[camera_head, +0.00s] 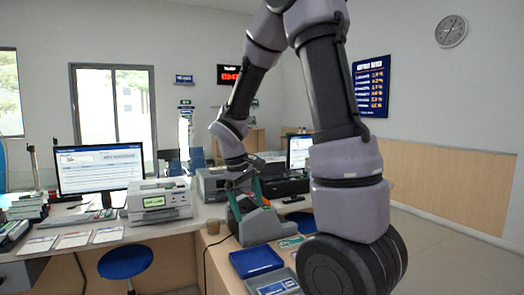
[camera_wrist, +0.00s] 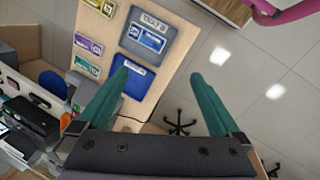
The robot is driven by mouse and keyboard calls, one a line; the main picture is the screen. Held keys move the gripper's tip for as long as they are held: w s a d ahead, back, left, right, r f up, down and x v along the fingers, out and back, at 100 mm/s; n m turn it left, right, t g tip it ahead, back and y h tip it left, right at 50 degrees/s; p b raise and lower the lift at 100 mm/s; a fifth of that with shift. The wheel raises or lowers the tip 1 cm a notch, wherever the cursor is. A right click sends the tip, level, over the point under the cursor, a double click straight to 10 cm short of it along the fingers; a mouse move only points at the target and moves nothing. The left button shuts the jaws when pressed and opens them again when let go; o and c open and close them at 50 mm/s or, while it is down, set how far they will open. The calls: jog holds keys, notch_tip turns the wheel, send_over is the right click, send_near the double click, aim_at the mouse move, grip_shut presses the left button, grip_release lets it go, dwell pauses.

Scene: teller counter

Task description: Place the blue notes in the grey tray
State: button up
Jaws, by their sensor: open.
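The grey tray (camera_wrist: 127,49) lies flat on the counter, at the top of the wrist view. The blue notes (camera_wrist: 150,39) lie inside it, within its rim. The same tray (camera_head: 294,275) shows at the bottom of the head view, with the blue notes (camera_head: 275,288) in it, partly cut by the frame edge. My gripper (camera_wrist: 158,76) is open, with its green fingers wide apart and nothing between them. In the head view my gripper (camera_head: 246,198) is above the counter, behind the trays, and apart from the notes.
A blue tray (camera_wrist: 140,84) lies beside the grey tray. Several coloured note bundles (camera_wrist: 88,43) lie along the counter's other side. A grey machine (camera_head: 260,227) stands close to my gripper. A monitor (camera_head: 98,168) and a white printer-like device (camera_head: 158,200) stand on the left.

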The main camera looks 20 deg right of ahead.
jog(key=s+a+r+m+t+y, duration=0.1)
jog(key=s+r+m+t+y, duration=0.1)
jog(key=s+r, duration=0.5)
jog(key=s+a+r+m+t+y, duration=0.1)
jog(key=s+r+m+t, duration=0.4)
jog(key=r, duration=0.6)
jog(key=shift+s+r+m+y, duration=0.3)
jog(key=shift+s+m+y, duration=0.6)
jog(key=shift+s, duration=0.3)
